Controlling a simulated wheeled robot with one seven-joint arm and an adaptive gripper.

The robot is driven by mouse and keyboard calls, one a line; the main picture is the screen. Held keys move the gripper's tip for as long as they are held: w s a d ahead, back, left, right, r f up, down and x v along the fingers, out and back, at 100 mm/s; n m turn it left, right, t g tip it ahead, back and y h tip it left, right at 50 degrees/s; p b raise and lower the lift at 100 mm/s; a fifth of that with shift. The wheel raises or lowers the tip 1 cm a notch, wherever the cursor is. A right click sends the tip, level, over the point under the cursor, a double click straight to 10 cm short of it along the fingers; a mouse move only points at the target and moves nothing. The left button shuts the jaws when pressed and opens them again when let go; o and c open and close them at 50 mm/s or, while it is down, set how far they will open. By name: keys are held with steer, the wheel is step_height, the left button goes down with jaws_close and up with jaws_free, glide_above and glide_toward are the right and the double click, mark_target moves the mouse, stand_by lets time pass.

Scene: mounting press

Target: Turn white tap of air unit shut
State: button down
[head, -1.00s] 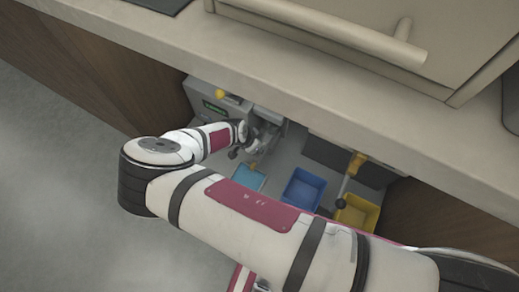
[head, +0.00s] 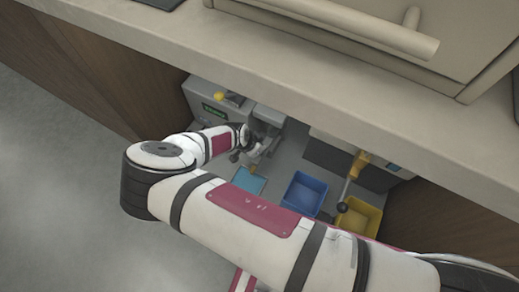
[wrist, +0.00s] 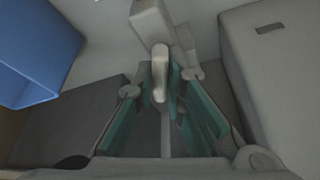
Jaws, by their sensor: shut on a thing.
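The white tap (wrist: 159,66) is a short pale lever in the upper middle of the wrist view, below a pale block of the air unit (wrist: 152,22). My gripper (wrist: 160,80) has a finger on each side of the lever and is shut on it. The lever points down the picture, towards my palm. In the head view my gripper (head: 250,152) is small and dark under the counter, beside the grey machine. The tap cannot be made out there.
The counter edge (head: 300,100) overhangs. A grey machine (head: 205,92) stands at left.

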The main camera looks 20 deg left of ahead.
steer(key=m+g+h, duration=0.1)
steer(key=m, duration=0.2)
steer(key=shift+m, duration=0.3)
steer(key=m+g, duration=0.1)
steer(key=m, duration=0.2)
steer(key=shift+m+h, duration=0.3)
steer(key=shift+h, duration=0.1)
steer(key=m+g, duration=0.2)
steer(key=m, duration=0.3)
steer(key=shift+s+m, duration=0.1)
steer(key=shift+m, duration=0.3)
steer(key=shift+a+m, duration=0.1)
steer(key=shift+m, duration=0.2)
steer(key=c, duration=1.7)
jaws_free()
steer(key=shift+v, duration=3.7)
